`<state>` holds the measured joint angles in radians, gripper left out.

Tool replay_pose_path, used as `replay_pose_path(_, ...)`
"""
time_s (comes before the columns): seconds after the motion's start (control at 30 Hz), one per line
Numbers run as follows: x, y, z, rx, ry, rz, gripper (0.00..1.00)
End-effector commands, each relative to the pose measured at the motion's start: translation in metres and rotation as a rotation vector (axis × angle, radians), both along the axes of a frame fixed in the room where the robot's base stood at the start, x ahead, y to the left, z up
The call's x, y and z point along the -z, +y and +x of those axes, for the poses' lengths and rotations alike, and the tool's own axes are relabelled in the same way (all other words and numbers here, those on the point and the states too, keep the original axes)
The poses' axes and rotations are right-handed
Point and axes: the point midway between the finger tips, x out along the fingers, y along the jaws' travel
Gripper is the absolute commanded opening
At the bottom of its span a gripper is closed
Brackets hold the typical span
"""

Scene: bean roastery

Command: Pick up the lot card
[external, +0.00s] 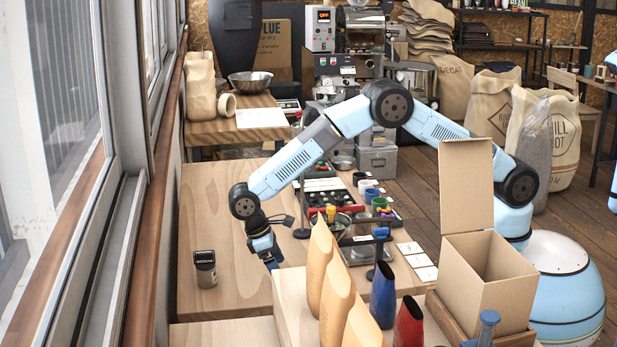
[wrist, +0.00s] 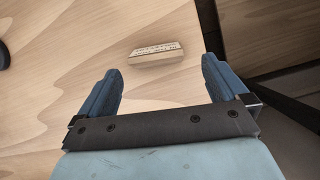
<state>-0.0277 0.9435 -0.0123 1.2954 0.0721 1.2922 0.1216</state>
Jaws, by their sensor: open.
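A small cream card-like piece with printed lines (wrist: 155,51), which looks like the lot card, is on the pale wood surface in the wrist view. It sits just beyond my fingertips, roughly between their lines, untouched. My gripper (wrist: 161,66) is open and empty, with one blue finger on each side. In the external view my gripper (external: 271,264) points down at the wooden table, behind the raised wooden block. I cannot make out that card in the external view; the block and the tan bags may hide it.
Tan bags (external: 336,296), a blue bag (external: 383,295) and a dark red bag (external: 408,325) stand close by on the right. An open cardboard box (external: 487,280) is beyond them. A dark-topped grinder-like canister (external: 205,269) stands left of my gripper. The table's left part is mostly clear.

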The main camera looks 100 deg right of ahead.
Motion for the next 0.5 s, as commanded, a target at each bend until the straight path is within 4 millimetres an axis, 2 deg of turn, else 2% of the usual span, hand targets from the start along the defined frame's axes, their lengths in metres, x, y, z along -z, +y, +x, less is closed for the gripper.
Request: replay_pose_path(0.5,0.046,-0.003,-0.023,0.0,-0.001,0.0,1.0)
